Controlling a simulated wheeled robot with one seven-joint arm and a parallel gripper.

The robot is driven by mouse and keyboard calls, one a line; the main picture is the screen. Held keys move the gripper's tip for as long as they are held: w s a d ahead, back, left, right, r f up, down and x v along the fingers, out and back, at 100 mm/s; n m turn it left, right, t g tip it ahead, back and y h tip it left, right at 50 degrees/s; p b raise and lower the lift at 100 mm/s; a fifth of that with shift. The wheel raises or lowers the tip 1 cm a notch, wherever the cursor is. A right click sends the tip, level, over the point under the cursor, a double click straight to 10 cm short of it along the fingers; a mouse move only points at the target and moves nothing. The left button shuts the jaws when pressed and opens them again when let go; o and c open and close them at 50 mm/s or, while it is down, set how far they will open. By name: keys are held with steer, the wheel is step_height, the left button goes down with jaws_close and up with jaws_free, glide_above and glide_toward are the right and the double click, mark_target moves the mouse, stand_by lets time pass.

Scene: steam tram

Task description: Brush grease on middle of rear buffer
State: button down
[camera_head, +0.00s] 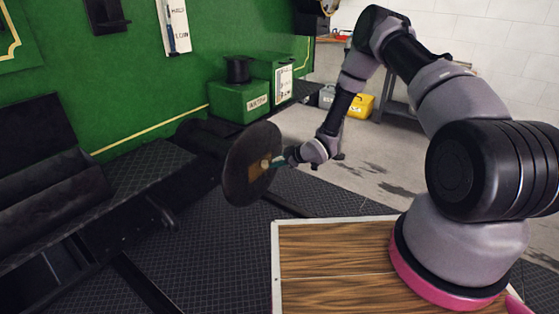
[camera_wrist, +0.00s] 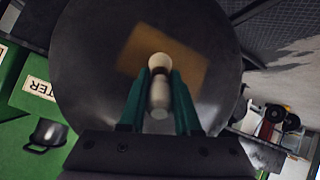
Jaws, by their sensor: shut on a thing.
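The rear buffer is a large dark round disc (camera_head: 240,178) left of centre in the head view. It fills the upper middle of the wrist view (camera_wrist: 95,70). A brown-orange patch (camera_wrist: 190,62) lies on the middle of its face and also shows in the head view (camera_head: 256,172). My gripper (camera_wrist: 158,88) has teal fingers shut on a pale, rounded-handled tool (camera_wrist: 159,62), seemingly the brush. In the head view my gripper (camera_head: 281,162) is right in front of the disc's middle. The brush's bristles are hidden, and I cannot tell whether they touch the disc.
A green box (camera_head: 240,103) labelled "WATER" stands behind the buffer, with a dark pot (camera_head: 237,69) on top. A wood-topped surface (camera_head: 330,255) is at the front. Dark steps (camera_head: 60,190) are at left. Open floor (camera_head: 375,170) and a yellow item (camera_head: 359,105) lie to the right.

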steer(key=shift+s+a, duration=2.75)
steer(key=shift+s, duration=0.8)
steer(key=shift+w+d+r, duration=0.3)
steer(key=shift+w+d, duration=0.65)
steer(key=shift+w, duration=0.2)
steer(key=shift+w+d+r, duration=0.3)
steer(key=shift+w+d, duration=0.6)
steer(key=shift+w, duration=0.2)
steer(key=shift+w+d+r, duration=0.3)
steer(key=shift+w+d, duration=0.65)
steer(key=shift+w, duration=0.2)
steer(key=shift+w+d+r, duration=0.95)
steer(key=shift+w+d, duration=0.9)
steer(key=shift+w, duration=0.75)
steer(key=s+a, duration=0.9)
steer(key=s, duration=0.3)
steer(key=shift+a, duration=0.2)
steer(key=s+d, duration=0.3)
steer(key=d, duration=0.1)
steer(key=shift+s+d, duration=0.4)
